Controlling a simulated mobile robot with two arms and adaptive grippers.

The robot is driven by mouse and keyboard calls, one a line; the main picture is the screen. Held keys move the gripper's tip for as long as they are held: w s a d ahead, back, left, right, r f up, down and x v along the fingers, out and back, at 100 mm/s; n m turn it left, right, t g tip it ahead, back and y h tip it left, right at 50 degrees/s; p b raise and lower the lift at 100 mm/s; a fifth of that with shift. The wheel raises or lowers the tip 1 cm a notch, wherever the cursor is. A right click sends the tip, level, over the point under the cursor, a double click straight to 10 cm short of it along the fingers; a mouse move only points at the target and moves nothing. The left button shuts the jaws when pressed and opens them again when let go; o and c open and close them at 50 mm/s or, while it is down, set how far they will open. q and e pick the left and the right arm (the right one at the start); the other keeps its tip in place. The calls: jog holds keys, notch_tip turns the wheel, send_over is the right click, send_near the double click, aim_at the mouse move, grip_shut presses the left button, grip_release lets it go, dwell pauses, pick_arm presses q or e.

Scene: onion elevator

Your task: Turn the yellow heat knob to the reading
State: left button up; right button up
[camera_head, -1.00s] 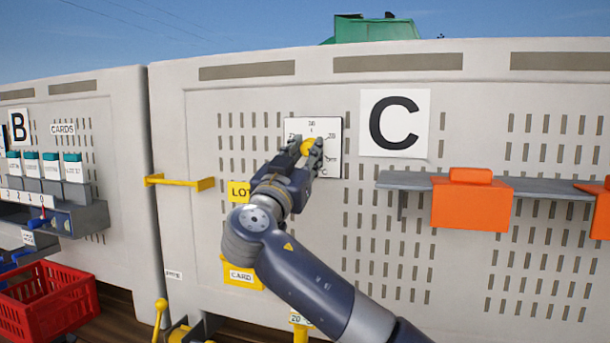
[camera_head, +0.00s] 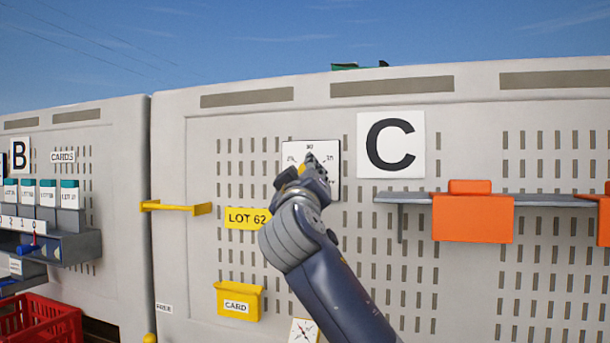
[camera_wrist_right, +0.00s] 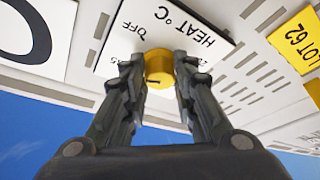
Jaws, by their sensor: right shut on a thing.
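The yellow heat knob (camera_wrist_right: 158,66) sits on a white dial plate (camera_head: 331,152) fixed to the grey perforated panel. In the right wrist view the dial plate (camera_wrist_right: 183,28) appears upside down, with "HEAT °C" and "OFF" readable. My right gripper (camera_head: 306,166) reaches up to the knob, and its two fingers (camera_wrist_right: 159,78) are shut on it from both sides. In the head view only a bit of yellow shows, as the gripper hides most of the knob and the lower left of the dial. The pointer's reading is not clear. My left gripper is not in view.
A yellow LOT 62 label (camera_head: 247,218) and a yellow card holder (camera_head: 239,301) are on the panel below left. A yellow bracket (camera_head: 178,207) sticks out further left. A grey shelf (camera_head: 414,197) with orange boxes (camera_head: 473,218) projects on the right, under the C sign (camera_head: 391,144).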

jog(key=n+g+h+p, duration=0.2)
jog(key=n+g+p, duration=0.1)
jog(key=n, duration=0.7)
jog(key=n+g+h+p, duration=0.2)
jog(key=n+p, duration=0.4)
jog(key=n, duration=0.5)
jog(key=n+g+h+p, duration=0.2)
jog(key=n+g+p, duration=0.2)
jog(key=n, duration=0.6)
jog(key=shift+w+a+r+n+h+p, duration=0.1)
jog(key=shift+a+r+n+h+p, duration=0.2)
jog(key=shift+a+r+p, duration=0.15)
jog(key=shift+f, duration=0.1)
dwell(0.4)
jog(key=o, duration=1.1)
jog(key=shift+c, duration=0.2)
